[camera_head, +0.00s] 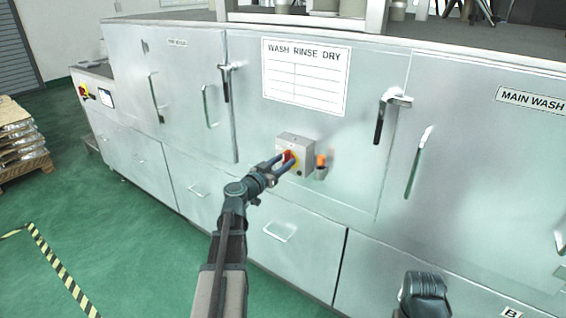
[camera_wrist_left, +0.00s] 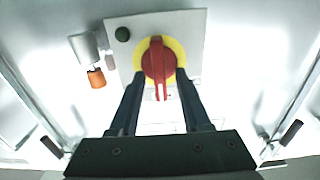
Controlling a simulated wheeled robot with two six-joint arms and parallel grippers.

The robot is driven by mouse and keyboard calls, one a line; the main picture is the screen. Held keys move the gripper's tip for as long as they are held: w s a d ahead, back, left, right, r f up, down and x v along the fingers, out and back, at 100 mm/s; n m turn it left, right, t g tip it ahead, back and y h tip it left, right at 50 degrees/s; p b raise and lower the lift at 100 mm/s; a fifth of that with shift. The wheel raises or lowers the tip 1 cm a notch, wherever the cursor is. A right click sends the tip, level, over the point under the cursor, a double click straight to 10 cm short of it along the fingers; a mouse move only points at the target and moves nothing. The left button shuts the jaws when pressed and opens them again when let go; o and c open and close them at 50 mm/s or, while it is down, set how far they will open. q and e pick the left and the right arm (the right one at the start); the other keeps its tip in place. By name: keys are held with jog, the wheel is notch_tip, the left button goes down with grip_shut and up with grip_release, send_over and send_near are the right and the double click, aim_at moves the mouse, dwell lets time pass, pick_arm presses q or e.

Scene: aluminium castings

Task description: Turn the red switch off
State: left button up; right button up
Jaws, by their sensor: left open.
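The red switch (camera_wrist_left: 157,62) is a rotary knob on a round yellow plate, fixed to a grey box (camera_head: 296,146) on the front of the metal washing machine. In the left wrist view its long handle lies along the picture's vertical. My left gripper (camera_head: 279,163) is open at the switch in the head view. In the left wrist view its two fingers stand on either side of the handle's lower end, with gaps visible. Whether the fingers touch the knob I cannot tell. Part of the switch is hidden by the gripper in the head view. The right gripper's fingers are not visible.
An orange-tipped fitting (camera_head: 321,160) sticks out just right of the box; it also shows in the left wrist view (camera_wrist_left: 96,78). Door handles (camera_head: 380,118) project from the machine front. A pallet stack (camera_head: 20,140) stands at the far left.

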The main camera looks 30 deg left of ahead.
pick_arm(q)
grip_shut()
dwell(0.4)
jog(key=n, duration=0.4)
jog(key=shift+a, duration=0.25)
jog(key=shift+a+f+n+b, duration=0.1)
jog(key=shift+f+n+b, duration=0.1)
jog(key=shift+n, duration=2.1)
jog(key=shift+a+f+n+b, duration=0.15)
jog(key=shift+n, duration=2.15)
jog(key=shift+a+f+n+b, duration=0.1)
jog(key=shift+f+n+b, duration=0.1)
jog(key=shift+n, duration=2.1)
